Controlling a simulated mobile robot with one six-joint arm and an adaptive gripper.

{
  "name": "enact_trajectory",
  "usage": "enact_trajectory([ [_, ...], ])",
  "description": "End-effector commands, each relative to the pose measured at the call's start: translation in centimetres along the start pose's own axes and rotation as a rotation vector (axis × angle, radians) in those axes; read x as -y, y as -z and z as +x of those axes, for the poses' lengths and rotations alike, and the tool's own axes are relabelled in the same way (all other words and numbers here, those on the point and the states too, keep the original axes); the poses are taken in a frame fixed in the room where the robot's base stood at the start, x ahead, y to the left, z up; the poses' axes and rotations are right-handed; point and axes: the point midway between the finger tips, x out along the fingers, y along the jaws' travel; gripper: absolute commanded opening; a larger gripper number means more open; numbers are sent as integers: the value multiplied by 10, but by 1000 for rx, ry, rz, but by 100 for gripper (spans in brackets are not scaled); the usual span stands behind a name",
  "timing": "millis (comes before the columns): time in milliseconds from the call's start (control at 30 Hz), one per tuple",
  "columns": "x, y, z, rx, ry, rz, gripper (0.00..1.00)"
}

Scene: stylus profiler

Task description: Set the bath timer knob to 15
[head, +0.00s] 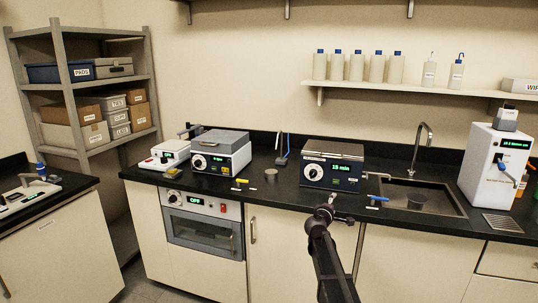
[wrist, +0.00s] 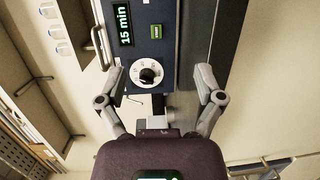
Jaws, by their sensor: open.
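The bath (head: 345,182) is a dark blue box on the black counter. Its display (head: 345,180) reads "15 min" in green, and the wrist view also shows this display (wrist: 124,25). The timer knob (head: 314,172) is a round dial at the left of the bath's front. In the wrist view the knob (wrist: 150,73) is black and white with marks around it; its exact pointer setting is too small to read. My gripper (head: 325,210) is open and empty in front of the bath. In the wrist view its fingers (wrist: 158,78) flank the knob without touching it.
A sink (head: 450,198) with a tap is right of the bath. A small grey cup (head: 271,175) and another boxy unit (head: 222,160) stand to the left. A blue-handled item (head: 378,199) lies near the front edge. The space before the bath's face looks free.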

Motion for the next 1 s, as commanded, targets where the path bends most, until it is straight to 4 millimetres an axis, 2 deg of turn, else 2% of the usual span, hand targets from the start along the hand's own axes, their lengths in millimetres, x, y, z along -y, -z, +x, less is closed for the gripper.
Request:
enact_trajectory([
  [200, 38, -51, -41, 154, 169, 220, 86],
  [367, 74, -82, -79, 279, 332, 385, 86],
  [500, 107, -103, -119, 384, 490, 514, 86],
  [667, 143, -118, -172, 495, 687, 640, 86],
  [800, 169, -124, -223, 583, 872, 729, 86],
  [1000, 190, -126, -281, 669, 1088, 805, 86],
])
